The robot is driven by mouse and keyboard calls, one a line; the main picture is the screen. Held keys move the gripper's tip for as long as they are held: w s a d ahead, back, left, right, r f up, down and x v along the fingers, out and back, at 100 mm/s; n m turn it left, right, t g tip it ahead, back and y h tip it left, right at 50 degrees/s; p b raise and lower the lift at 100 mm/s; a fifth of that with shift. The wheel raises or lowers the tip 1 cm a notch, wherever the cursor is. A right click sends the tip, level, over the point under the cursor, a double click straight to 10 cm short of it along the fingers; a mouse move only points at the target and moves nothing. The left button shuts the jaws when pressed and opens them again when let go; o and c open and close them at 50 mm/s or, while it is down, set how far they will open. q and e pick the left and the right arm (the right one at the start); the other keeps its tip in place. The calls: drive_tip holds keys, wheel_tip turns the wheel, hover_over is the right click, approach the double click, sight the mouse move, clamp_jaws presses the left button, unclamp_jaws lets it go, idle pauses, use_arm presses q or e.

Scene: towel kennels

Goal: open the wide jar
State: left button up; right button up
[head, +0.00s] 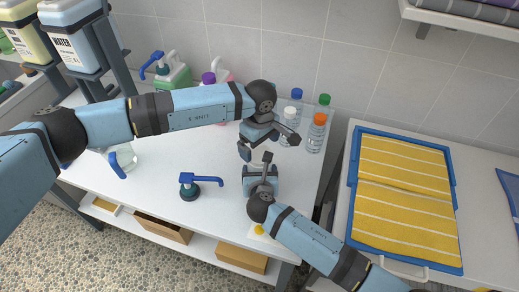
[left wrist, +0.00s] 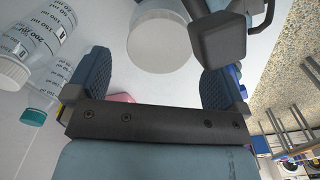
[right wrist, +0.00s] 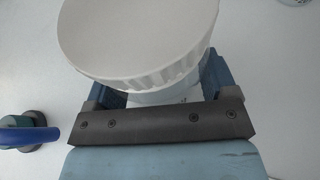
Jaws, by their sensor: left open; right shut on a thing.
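My right gripper (right wrist: 162,85) is shut on the jar body (right wrist: 165,95), just below the lid, in the right wrist view. In the head view the right gripper (head: 262,178) stands over the table and I cannot make out the jar clearly. My left gripper (head: 267,146) is open, just above and behind the right one. In the left wrist view the lid (left wrist: 165,45) lies ahead of and between the spread fingers of my left gripper (left wrist: 155,75), apparently apart from them.
Clear bottles with an orange cap (head: 316,132), green cap and blue cap stand close right of my left gripper. Yellow towels (head: 405,190) lie on the right counter.

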sight(260, 153)
use_arm(q)
drive_tip(key=shift+s+d+r, duration=0.15)
drive_tip(key=shift+d+r, duration=0.05)
drive_tip(key=shift+r, duration=0.75)
drive_tip(key=shift+c, duration=0.3)
drive_tip(key=shift+d+r+n, duration=0.15)
drive_tip(key=shift+r+n, duration=0.15)
drive_tip(key=shift+r, duration=0.5)
drive_tip(key=shift+a+r, duration=0.25)
drive_tip(key=shift+r, duration=0.2)
drive_tip(key=shift+n, duration=0.3)
drive_tip(key=shift+a+f, duration=0.1)
drive_tip(key=shift+f, duration=3.75)
drive_tip(key=c, duration=1)
drive_tip(key=o, duration=1.1)
drive_tip(key=shift+c, duration=0.2)
